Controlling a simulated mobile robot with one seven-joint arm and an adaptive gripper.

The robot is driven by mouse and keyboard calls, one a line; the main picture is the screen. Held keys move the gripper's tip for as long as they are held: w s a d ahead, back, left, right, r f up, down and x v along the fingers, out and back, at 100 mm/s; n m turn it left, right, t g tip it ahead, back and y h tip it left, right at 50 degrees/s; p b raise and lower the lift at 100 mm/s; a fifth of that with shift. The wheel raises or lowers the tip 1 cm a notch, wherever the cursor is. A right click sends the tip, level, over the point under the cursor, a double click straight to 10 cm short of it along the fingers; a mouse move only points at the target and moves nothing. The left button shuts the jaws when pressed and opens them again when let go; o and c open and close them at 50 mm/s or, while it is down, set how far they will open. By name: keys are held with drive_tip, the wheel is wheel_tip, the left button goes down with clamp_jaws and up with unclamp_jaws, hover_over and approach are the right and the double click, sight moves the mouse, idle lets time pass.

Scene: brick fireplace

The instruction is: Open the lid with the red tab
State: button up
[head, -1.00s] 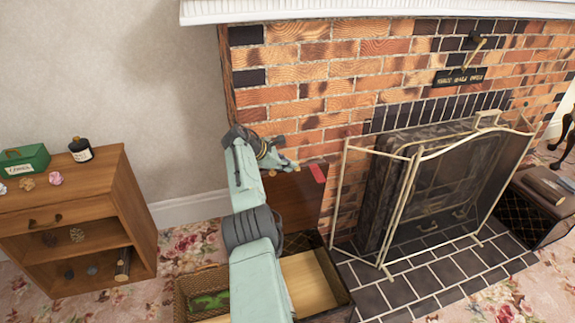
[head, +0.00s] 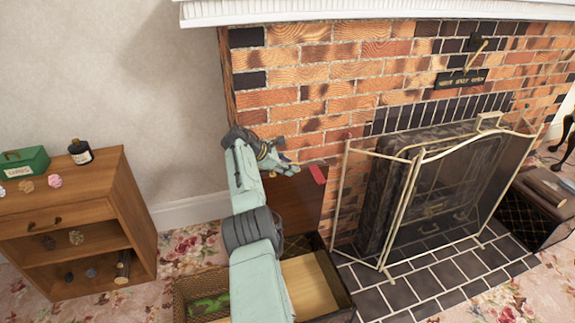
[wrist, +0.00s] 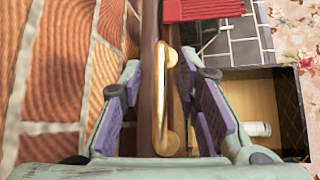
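The brown wooden lid (head: 296,208) stands raised, close to the brick wall, with the red tab (head: 318,174) at its top right corner. The open box (head: 345,308) below shows a pale wooden inside. In the wrist view the lid (wrist: 150,30) is seen nearly edge-on, with a brass handle (wrist: 162,100) on it and the ribbed red tab (wrist: 205,10) beyond. My gripper (head: 285,165) is at the lid's upper left edge. In the wrist view my gripper (wrist: 163,85) has its fingers apart on either side of the handle, with gaps visible.
The brick wall (wrist: 50,70) is close beside my gripper. A gold-framed fire screen (head: 415,200) stands right of the lid on the dark tiled hearth (head: 400,293). A wicker basket (head: 180,300) sits left of the box. A small wooden shelf (head: 130,185) stands farther left.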

drive_tip(key=shift+a, duration=0.1)
drive_tip(key=v, duration=1.2)
drive_tip(key=shift+w, duration=0.1)
